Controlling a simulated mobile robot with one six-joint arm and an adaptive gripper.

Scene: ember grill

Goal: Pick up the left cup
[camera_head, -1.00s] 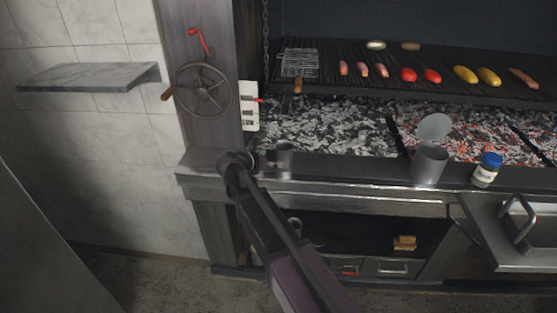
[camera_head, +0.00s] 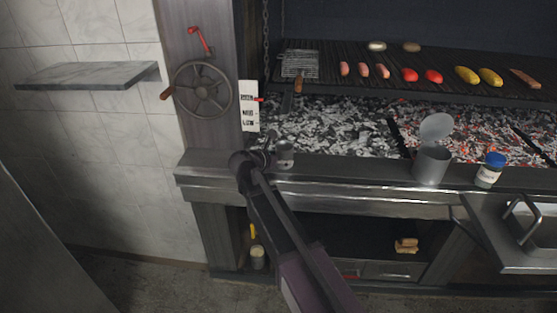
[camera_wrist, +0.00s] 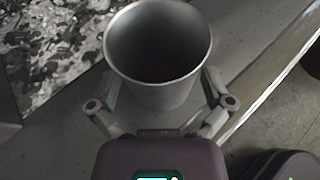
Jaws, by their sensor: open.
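The left cup (camera_head: 285,157) is a small grey metal cup standing upright on the ledge in front of the coals. It fills the upper middle of the wrist view (camera_wrist: 158,88), with its empty-looking inside seen from above. My gripper (camera_head: 268,157) is at the cup's left side in the head view. In the wrist view my gripper (camera_wrist: 160,98) is open, with one finger on each side of the cup's body. Whether the fingers touch the cup cannot be told.
A larger metal container (camera_head: 431,166) with a raised round lid and a blue-capped jar (camera_head: 490,170) stand farther right on the ledge. The coal bed (camera_head: 335,128) lies behind the cup. A handwheel (camera_head: 202,90) is on the post at left.

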